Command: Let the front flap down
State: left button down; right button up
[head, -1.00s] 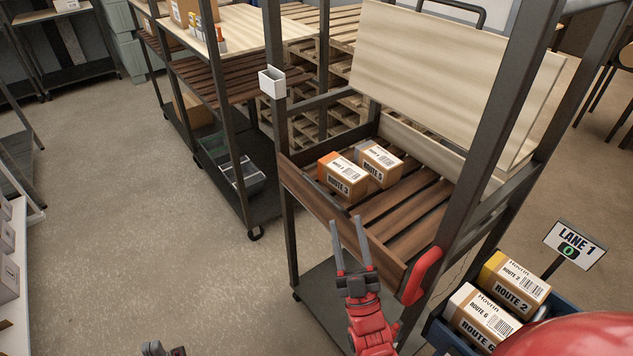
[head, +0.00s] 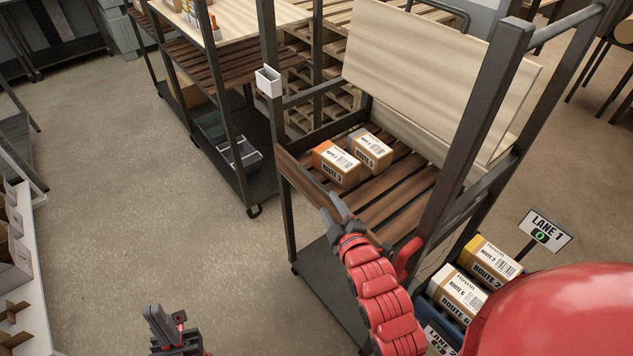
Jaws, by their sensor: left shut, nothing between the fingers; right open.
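The cart's front flap (head: 303,182) is a brown wooden board standing up along the near side of the slatted shelf. My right forearm covers much of its right part. A red curved piece (head: 407,256) shows at its right end, partly hidden. My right gripper (head: 333,208) is open, with its fingers at the flap's upper edge; I cannot tell whether they touch it. Two cartons, an orange-taped one (head: 336,165) and a grey-taped one (head: 371,150), sit on the slats behind the flap. My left gripper (head: 163,322) is shut and empty, low over the floor at the left.
A blue crate with cartons (head: 459,293) and a Lane 1 sign (head: 545,232) stand at the right. The cart's dark posts (head: 478,130) rise beside my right arm. A pale panel (head: 440,75) leans behind the shelf. Open floor (head: 140,200) lies left.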

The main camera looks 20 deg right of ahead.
aim_at(318, 185)
jog(key=b+x, duration=0.4)
jog(key=x, duration=0.5)
jog(key=shift+w, duration=0.35)
jog(key=shift+w+f, duration=0.15)
jog(key=shift+w, duration=0.55)
grip_shut()
jog(key=shift+f, duration=0.1)
dwell(0.4)
